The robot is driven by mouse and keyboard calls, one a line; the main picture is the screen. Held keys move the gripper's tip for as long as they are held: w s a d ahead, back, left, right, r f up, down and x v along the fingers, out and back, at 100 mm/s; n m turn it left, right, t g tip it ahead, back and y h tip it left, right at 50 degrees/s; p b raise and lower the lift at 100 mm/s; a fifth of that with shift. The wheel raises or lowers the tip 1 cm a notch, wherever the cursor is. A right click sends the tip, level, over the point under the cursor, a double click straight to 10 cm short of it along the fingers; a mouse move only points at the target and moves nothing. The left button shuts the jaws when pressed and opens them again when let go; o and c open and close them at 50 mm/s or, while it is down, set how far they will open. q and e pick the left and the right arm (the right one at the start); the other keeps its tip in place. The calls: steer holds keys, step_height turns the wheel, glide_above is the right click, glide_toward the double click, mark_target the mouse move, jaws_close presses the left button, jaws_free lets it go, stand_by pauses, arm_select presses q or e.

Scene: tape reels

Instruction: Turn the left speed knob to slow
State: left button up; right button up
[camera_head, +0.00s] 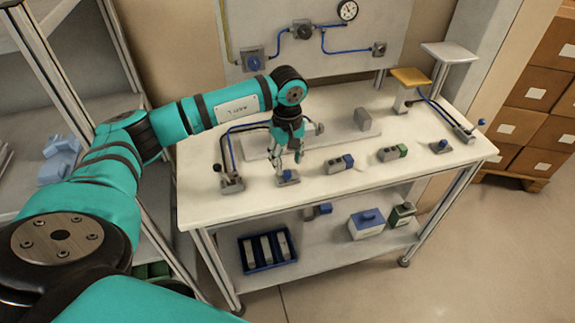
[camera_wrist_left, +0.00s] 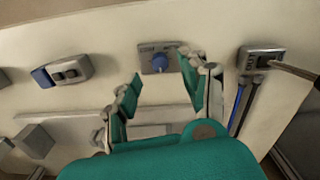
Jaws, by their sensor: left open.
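The left speed knob (camera_head: 288,174) is a small blue knob on a grey plate near the front edge of the white table. It also shows in the left wrist view (camera_wrist_left: 159,61), at the top middle. My left gripper (camera_head: 289,157) is above and just behind the knob, pointing down. In the left wrist view its two fingers (camera_wrist_left: 163,76) are spread, with the knob between and just beyond the tips. They look apart from the knob, and nothing is held. The knob's slow marking is too small to read. My right gripper is not in view.
A second blue knob (camera_head: 441,145) sits at the table's right. A grey block with a blue end (camera_head: 341,164) and one with a green end (camera_head: 392,153) stand between. A grey fixture with cables (camera_head: 232,184) is close left of the knob. A low rail lies behind.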

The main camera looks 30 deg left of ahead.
mark_target(287, 172)
arm_select(q)
steer(key=shift+f+p, duration=0.3)
steer(key=shift+f, duration=1.75)
jaws_close()
